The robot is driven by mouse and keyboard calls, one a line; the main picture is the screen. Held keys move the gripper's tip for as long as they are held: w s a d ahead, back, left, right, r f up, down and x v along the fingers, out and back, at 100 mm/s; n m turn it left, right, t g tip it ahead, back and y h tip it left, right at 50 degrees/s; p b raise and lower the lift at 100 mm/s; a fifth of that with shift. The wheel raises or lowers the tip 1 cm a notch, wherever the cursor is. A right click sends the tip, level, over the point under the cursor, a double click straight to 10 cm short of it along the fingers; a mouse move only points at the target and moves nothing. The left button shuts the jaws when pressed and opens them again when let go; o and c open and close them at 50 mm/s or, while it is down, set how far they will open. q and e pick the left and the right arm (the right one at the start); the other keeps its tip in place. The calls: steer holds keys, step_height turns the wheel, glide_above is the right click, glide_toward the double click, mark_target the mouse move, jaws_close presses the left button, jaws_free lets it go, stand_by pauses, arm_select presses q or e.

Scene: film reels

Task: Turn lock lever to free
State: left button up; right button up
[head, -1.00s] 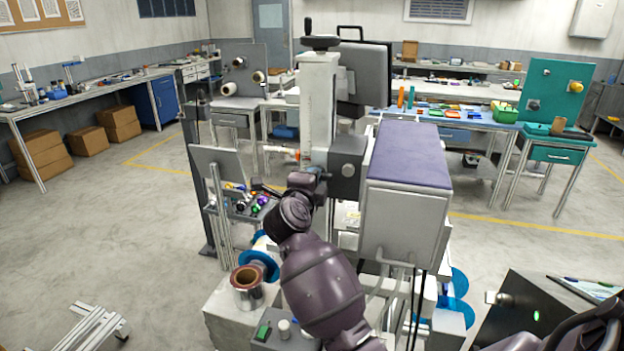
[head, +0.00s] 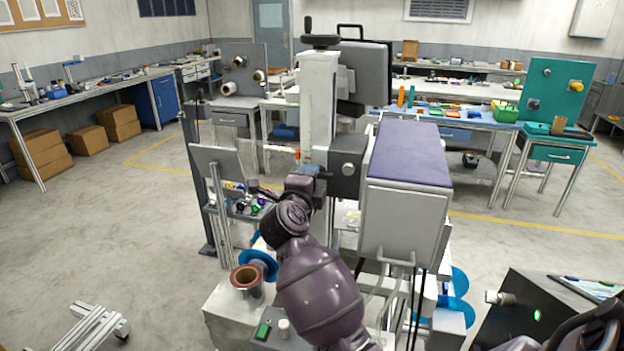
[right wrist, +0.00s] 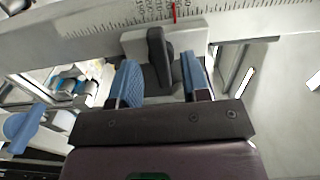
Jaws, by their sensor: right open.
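The lock lever (right wrist: 157,54) is a dark grey upright bar on a light block, seen in the right wrist view just below a ruled scale with a red pointer. My right gripper (right wrist: 162,80) is open, with its blue fingertips on either side of the lever. Gaps show on both sides, so the fingers look apart from it. In the head view my right gripper (head: 311,173) is beside the machine's white column (head: 318,105); the lever is hidden there behind my wrist. My left gripper is not in view.
The machine's large grey housing (head: 402,220) with a purple top stands just right of my arm. A grey panel (head: 217,162) and a tray of small coloured parts (head: 245,205) are to the left. A brown reel (head: 246,276) sits below. Open floor lies at far left.

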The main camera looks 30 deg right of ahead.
steer(key=b+v, duration=0.1)
steer(key=v, duration=0.8)
steer(key=shift+s+a, duration=0.1)
